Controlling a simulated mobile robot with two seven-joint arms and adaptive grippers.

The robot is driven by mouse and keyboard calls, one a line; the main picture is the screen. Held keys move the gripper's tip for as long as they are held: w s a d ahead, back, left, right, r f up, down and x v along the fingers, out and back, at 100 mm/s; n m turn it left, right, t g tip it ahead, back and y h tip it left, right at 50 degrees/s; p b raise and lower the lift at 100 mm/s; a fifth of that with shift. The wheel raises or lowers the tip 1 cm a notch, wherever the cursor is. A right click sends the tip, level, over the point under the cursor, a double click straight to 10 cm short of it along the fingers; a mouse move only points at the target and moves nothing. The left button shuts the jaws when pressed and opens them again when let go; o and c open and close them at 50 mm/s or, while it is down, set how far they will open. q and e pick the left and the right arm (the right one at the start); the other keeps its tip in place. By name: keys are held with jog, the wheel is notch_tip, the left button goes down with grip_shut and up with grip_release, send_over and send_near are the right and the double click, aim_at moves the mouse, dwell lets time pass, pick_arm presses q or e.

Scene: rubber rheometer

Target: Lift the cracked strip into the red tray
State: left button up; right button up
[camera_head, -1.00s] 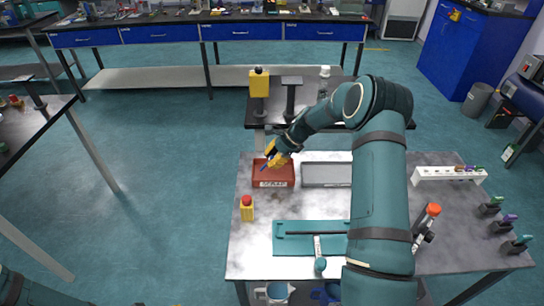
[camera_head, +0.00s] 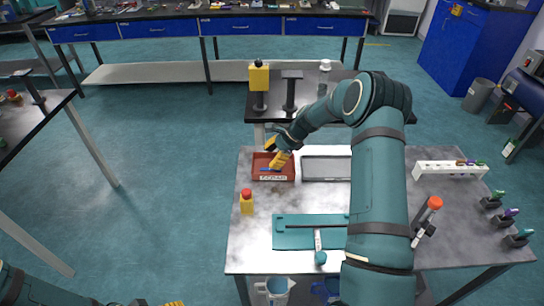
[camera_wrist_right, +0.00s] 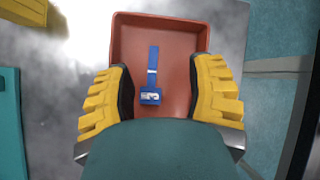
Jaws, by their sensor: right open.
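The red tray (camera_head: 259,178), with a white label on its front, stands on the table's far left part. The strip (camera_wrist_right: 152,75) is blue with a wider tagged end and lies inside the tray in the wrist view. It shows small in the head view (camera_head: 265,169); I cannot make out a crack. My right gripper (camera_head: 272,163) is over the tray. Its yellow fingers are spread on either side of the strip in the wrist view (camera_wrist_right: 160,70), apart from it. A yellow piece of my left gripper (camera_head: 174,303) just shows at the bottom edge; its jaws are cut off.
A grey tray (camera_head: 327,170) sits right of the red tray. A teal fixture (camera_head: 290,240) lies at the front middle, and a white rack (camera_head: 435,172) stands at the right.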

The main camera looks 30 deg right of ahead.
jog(key=v, duration=1.2)
dwell(0.8)
